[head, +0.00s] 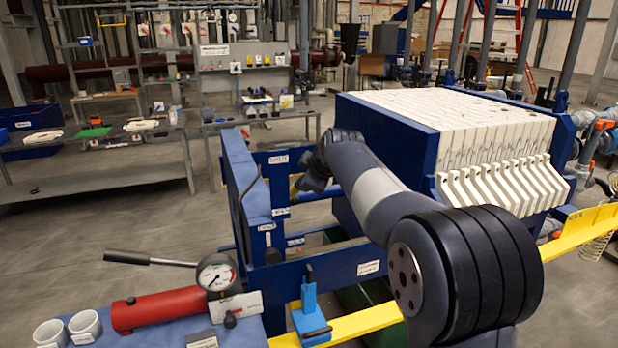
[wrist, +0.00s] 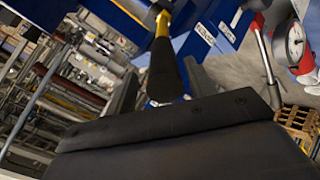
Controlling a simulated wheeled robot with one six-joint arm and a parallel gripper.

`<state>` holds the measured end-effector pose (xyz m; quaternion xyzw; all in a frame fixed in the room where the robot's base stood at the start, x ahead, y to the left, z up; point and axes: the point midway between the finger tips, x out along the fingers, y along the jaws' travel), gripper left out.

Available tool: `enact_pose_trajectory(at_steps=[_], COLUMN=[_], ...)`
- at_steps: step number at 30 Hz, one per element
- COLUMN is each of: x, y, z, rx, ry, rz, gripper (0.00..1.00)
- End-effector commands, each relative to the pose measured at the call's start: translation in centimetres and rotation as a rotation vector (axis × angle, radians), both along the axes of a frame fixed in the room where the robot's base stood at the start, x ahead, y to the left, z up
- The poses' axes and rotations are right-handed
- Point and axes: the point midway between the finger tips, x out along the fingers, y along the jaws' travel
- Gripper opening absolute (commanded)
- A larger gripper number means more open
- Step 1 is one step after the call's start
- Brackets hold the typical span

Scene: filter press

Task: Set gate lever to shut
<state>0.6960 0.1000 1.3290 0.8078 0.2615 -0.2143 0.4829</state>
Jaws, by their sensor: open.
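The gate lever (wrist: 164,72) has a black grip on a yellow shaft. In the wrist view its grip points down between the two dark fingers of my gripper (wrist: 160,88), which are apart. I cannot tell whether either finger touches it. In the head view my gripper (head: 312,178) is at the blue press frame, near a white label (head: 279,159). My forearm and wrist hide most of that spot. Only a small yellowish piece of the lever (head: 294,187) shows there. A second white label (head: 281,212) sits lower on the frame.
The blue press frame (head: 246,190) surrounds the gripper's spot. White filter plates (head: 470,125) stand behind my arm. A red pump (head: 160,308) with a gauge (head: 216,273) and long handle is front left. A yellow rail (head: 365,322) crosses in front. Open floor lies left.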

Motion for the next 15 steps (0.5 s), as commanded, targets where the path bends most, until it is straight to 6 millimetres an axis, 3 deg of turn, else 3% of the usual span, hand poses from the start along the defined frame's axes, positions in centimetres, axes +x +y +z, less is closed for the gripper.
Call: enact_pose_trajectory(at_steps=[9, 15], x=[-4.6, -6.5], y=[-1.3, -1.9], z=[3.5, 5.1], rx=[0.001, 0.001], ry=[-0.007, -0.007], rz=[-0.001, -0.002], gripper=[0.52, 0.52])
